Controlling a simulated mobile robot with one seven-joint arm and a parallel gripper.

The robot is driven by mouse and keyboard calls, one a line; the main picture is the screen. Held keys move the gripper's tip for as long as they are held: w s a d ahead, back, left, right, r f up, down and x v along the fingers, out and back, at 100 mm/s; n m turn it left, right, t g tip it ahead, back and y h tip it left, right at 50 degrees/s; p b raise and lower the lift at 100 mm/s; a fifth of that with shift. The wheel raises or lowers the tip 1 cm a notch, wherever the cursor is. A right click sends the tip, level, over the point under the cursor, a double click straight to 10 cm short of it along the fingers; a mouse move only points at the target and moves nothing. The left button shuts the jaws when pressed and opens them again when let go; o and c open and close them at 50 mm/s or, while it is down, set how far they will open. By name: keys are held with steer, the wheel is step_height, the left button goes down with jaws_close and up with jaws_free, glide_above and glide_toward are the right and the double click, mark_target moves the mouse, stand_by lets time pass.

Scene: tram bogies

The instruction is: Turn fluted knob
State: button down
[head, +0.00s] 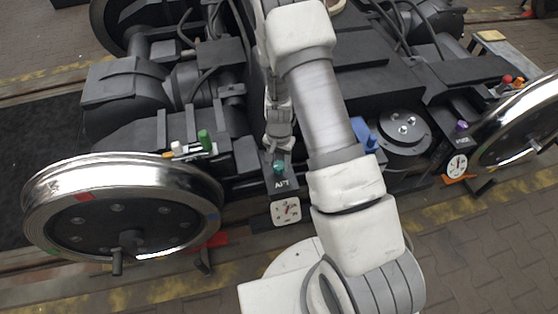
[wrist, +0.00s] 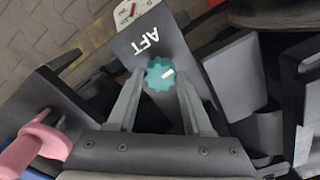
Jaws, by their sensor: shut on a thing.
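The fluted knob (wrist: 160,73) is teal with a white pointer mark, and sits on a dark panel (wrist: 150,38) lettered AFT. In the wrist view its white mark points to the right. In the head view the knob (head: 280,168) shows small, just below my gripper (head: 279,152). In the wrist view my gripper (wrist: 161,78) has one finger on each side of the knob and is shut on it. The fingertips hide part of the knob's sides.
A dial gauge (head: 286,210) is below the AFT panel. A large wheel (head: 122,206) stands at the left, with a green cylinder (head: 205,139) near it. A second gauge (head: 456,166) and a purple knob (head: 461,126) are at the right. A pink part (wrist: 38,142) is at lower left.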

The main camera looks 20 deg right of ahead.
mark_target(279, 165)
steer(key=shift+m, duration=0.9)
steer(key=shift+c, duration=1.5)
jaws_free()
step_height(279, 165, up, 18)
steer(key=p, duration=0.5)
steer(key=shift+f, duration=0.25)
